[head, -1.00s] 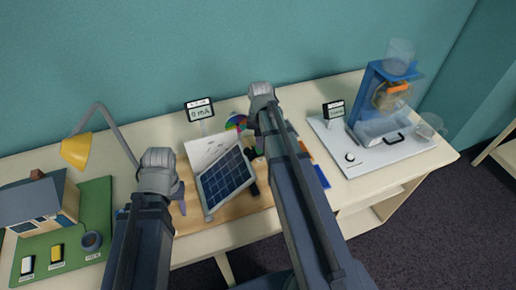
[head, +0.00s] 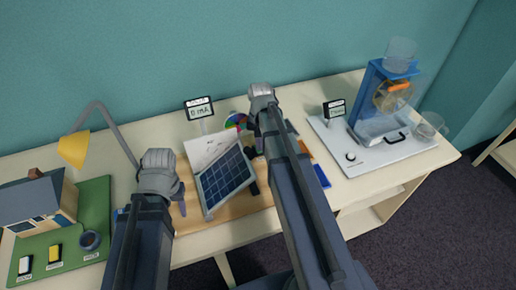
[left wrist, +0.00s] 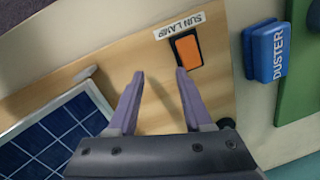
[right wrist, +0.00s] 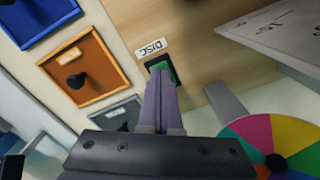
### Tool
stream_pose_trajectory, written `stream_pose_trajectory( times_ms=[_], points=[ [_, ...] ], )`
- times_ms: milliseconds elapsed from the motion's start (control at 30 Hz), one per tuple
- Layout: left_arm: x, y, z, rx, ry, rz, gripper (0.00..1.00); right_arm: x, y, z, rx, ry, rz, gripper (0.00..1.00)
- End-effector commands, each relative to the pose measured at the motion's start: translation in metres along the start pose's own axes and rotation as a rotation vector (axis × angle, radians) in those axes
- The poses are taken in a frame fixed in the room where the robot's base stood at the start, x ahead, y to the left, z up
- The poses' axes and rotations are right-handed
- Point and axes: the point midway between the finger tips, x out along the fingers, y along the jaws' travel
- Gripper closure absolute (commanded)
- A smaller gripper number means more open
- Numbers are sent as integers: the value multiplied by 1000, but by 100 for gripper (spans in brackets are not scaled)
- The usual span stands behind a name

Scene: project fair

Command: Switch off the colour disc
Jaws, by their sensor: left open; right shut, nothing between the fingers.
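The colour disc (right wrist: 268,150) has bright sectors, and its edge also shows behind my right arm in the head view (head: 236,121). Its green switch (right wrist: 160,68), in a dark frame beside the label DISC (right wrist: 151,48), is in the right wrist view. My right gripper (right wrist: 160,76) is shut and empty, its fingertips over the lower part of the switch; I cannot tell whether they touch it. My left gripper (left wrist: 160,74) is open and empty above the wooden board, close to the orange sun lamp switch (left wrist: 188,50).
A solar panel (head: 226,182) stands tilted between my arms, near a meter (head: 199,108). A blue duster (left wrist: 268,50) lies beside the board. A model house (head: 35,210) and yellow lamp (head: 74,149) are at left. A water wheel stand (head: 385,97) is at right.

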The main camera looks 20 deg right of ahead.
Motion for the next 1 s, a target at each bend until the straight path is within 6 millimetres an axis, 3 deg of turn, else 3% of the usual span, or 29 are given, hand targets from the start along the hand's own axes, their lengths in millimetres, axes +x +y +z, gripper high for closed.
stream_pose_trajectory(
  times_ms=[600, 1000],
  points=[
    [9, 1, 0, 0, 0, 0, 50, 9, 0, 0, 0, 0, 0, 100],
    [-12, -1, 1, 0, 0, 0, 50, -12, 0, 0, 0, 0, 0, 100]
  ],
)
